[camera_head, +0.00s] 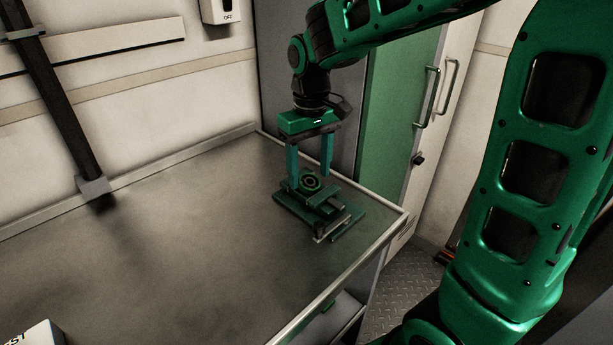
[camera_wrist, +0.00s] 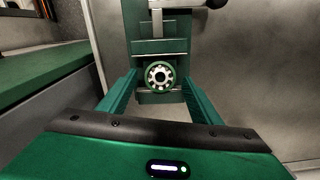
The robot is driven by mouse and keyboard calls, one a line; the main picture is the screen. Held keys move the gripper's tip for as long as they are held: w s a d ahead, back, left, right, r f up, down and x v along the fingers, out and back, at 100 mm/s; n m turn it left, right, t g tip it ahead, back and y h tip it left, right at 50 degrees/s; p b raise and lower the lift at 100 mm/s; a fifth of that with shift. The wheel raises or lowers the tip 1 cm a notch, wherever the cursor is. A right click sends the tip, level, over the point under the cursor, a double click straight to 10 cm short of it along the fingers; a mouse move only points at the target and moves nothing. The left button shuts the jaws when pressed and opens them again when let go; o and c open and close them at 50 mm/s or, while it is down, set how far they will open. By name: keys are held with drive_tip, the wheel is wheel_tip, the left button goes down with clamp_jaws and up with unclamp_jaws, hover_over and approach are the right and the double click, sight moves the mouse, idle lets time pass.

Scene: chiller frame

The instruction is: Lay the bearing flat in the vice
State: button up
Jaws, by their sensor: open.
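The bearing (camera_head: 310,182) is a small dark green ring at the vice, between my fingers in the head view. In the wrist view the bearing (camera_wrist: 160,75) shows its round face, with light balls around a central hole, and seems to lie flat in the vice. The green vice (camera_head: 334,217) stands near the right corner of the bench; it also shows in the wrist view (camera_wrist: 160,47). My gripper (camera_head: 309,180) points down over the vice. In the wrist view my fingers (camera_wrist: 160,88) are apart on either side of the bearing, with gaps visible.
The grey bench top (camera_head: 170,240) is largely clear to the left of the vice. A raised metal edge (camera_head: 345,275) runs along its front. A dark post (camera_head: 62,100) stands at the back left. A white box (camera_head: 32,335) is at the bottom left. A green door (camera_head: 400,90) is behind.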

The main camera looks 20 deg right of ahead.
sight(309, 180)
wheel_tip(309, 180, up, 10)
drive_tip(key=s+d+f+m, duration=0.4)
drive_tip(key=s+d+f, duration=0.2)
drive_tip(key=s, duration=0.6)
drive_tip(key=s+d+f+m, duration=0.4)
drive_tip(key=s+d+f, duration=0.2)
drive_tip(key=s+d, duration=0.5)
drive_tip(key=shift+s+m, duration=0.3)
drive_tip(key=shift+s, duration=0.5)
drive_tip(key=shift+w+f, duration=0.2)
drive_tip(key=shift+w, duration=0.45)
drive_tip(key=shift+c, duration=0.2)
